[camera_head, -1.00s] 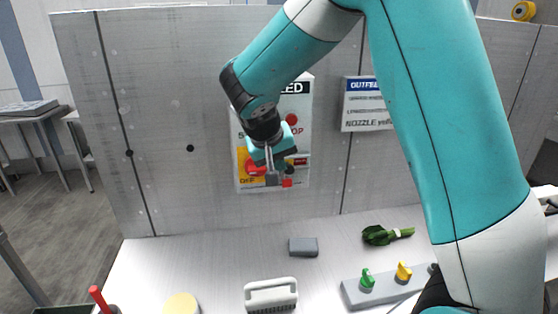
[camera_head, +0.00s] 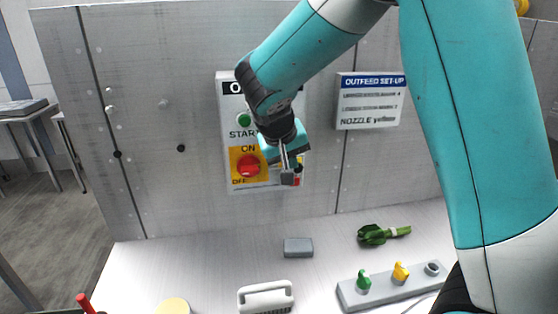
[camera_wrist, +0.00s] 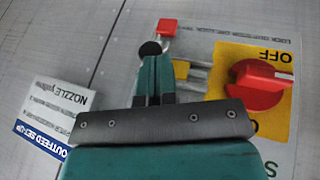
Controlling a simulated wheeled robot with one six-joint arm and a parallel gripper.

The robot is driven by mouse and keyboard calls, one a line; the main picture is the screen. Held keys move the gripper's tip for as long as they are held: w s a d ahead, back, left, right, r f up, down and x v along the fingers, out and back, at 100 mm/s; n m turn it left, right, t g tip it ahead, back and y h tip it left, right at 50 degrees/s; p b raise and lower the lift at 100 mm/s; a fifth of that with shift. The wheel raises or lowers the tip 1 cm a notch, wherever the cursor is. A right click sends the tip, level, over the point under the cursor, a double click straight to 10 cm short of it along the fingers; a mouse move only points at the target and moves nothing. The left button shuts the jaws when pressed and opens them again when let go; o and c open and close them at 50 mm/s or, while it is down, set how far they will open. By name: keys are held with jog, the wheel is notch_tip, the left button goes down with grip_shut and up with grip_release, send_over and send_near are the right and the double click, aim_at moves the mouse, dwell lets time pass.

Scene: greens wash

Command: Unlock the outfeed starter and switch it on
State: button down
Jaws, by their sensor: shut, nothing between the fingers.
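The starter panel (camera_head: 225,140) hangs on the grey wall in the head view. Its red rotary switch (camera_head: 249,165) sits on a yellow plate marked ON above and OFF below. In the wrist view the red switch (camera_wrist: 255,85) is right of my fingers, its grip lying roughly sideways. Metal bars (camera_wrist: 190,70) of a latch-like part lie beside the plate. A small red block (camera_wrist: 167,27) is just beyond my fingertips; it also shows in the head view (camera_head: 297,181). My gripper (camera_head: 288,165) is shut and empty at the panel's lower right. Exact contact is unclear.
A notice (camera_head: 370,105) hangs to the right. On the bench are a grey block (camera_head: 298,247), a white-handled brush (camera_head: 265,297), greens (camera_head: 380,235) and a grey rack (camera_head: 395,290) with green and yellow nozzles. My arm covers part of the panel.

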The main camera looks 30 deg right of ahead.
jog(key=w+a+v, duration=0.1)
jog(key=a+v, duration=0.1)
jog(key=v, duration=1.1)
jog(key=shift+w+f, duration=0.15)
jog(key=shift+f, duration=0.25)
jog(key=shift+a, duration=0.15)
jog(key=s+a+f+n+y, duration=0.2)
jog(key=s+n+y, duration=0.1)
jog(key=s, duration=0.3)
jog(key=s+a+f+n+y, duration=0.2)
jog(key=s+a+n+y, duration=0.1)
jog(key=s, duration=0.4)
jog(key=shift+s+a+f+n+g, duration=0.25)
jog(key=shift+a+n+g, duration=0.15)
jog(key=shift+n, duration=0.2)
jog(key=c, duration=1.4)
grip_release()
jog(key=s+a+n+y, duration=0.1)
jog(key=s, duration=0.2)
jog(key=s+a+n+g+y, duration=0.1)
jog(key=s+a, duration=0.1)
jog(key=s, duration=0.2)
jog(key=s+a+f+n+g+y, duration=0.1)
jog(key=s, duration=0.2)
jog(key=shift+s+a, duration=0.2)
jog(key=shift+s, duration=0.2)
jog(key=shift+c, duration=0.2)
jog(key=o, duration=0.3)
jog(key=shift+s, duration=0.15)
jog(key=shift+o, duration=0.3)
